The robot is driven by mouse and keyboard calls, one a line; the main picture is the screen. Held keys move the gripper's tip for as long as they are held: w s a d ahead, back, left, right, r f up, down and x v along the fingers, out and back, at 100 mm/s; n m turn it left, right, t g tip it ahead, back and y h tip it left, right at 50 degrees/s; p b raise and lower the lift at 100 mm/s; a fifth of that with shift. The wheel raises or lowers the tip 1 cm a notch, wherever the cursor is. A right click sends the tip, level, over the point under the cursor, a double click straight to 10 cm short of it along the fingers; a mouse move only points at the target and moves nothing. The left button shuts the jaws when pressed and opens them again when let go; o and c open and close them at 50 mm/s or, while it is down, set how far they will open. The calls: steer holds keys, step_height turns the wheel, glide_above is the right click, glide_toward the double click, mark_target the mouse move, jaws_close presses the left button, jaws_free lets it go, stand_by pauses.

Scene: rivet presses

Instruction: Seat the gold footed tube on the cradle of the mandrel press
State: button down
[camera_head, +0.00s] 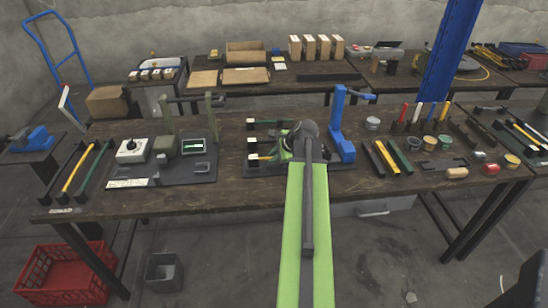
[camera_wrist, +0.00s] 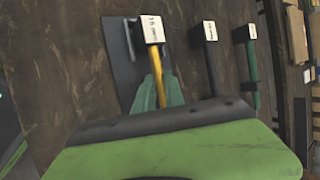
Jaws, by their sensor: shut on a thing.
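The gold tube (camera_wrist: 159,84) has its far end at a black block with a white label (camera_wrist: 152,31) in the wrist view. My gripper (camera_wrist: 157,92) has its green fingers closed around the tube's shaft. In the head view my gripper (camera_head: 281,152) is low over the middle of the table, and the gold tube (camera_head: 266,158) shows just left of it. Whether the tube touches its support is unclear. A blue press (camera_head: 341,125) stands right of my arm and a green press (camera_head: 166,120) stands to the left. I cannot tell which is the mandrel press; no cradle shows clearly.
A black tube (camera_wrist: 211,70) and a green tube (camera_wrist: 253,72) lie parallel beside the gold one, with similar labelled blocks. A control box (camera_head: 131,150) stands by the green press. Racks of coloured rods (camera_head: 386,157) and small tins (camera_head: 430,143) crowd the right side.

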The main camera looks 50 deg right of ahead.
steer(key=c, duration=1.3)
jaws_free()
steer(key=shift+c, duration=0.2)
steer(key=p+v, duration=1.4)
steer(key=v, duration=0.3)
steer(key=shift+r, duration=0.15)
